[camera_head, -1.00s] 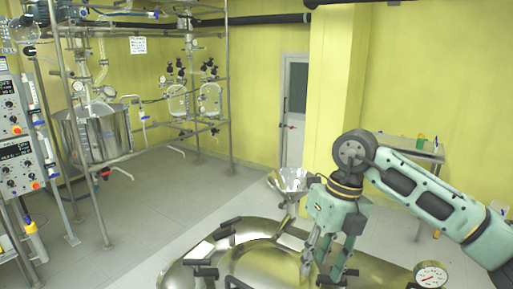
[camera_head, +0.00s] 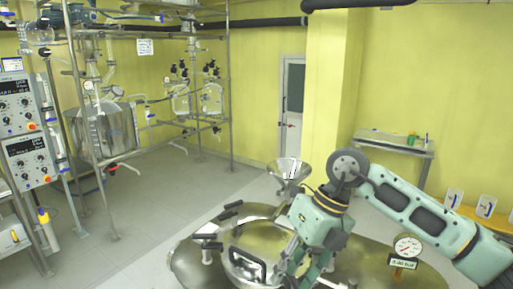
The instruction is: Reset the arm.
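My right arm (camera_head: 420,212) comes in from the right, bent at a grey joint. My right gripper (camera_head: 303,264) points down over the shiny metal vessel (camera_head: 385,273). Its fingers look spread apart, with nothing seen held between them. The lower fingertips are near the bottom edge and partly hard to make out. I cannot tell if the fingers touch the lid. My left gripper is not in view.
A pressure gauge (camera_head: 408,247) stands on the vessel below my forearm. A metal funnel (camera_head: 289,172) is behind the gripper. Glass reactors on a pipe frame and control boxes (camera_head: 29,158) stand left. A side table (camera_head: 395,145) is behind. The floor at centre left is clear.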

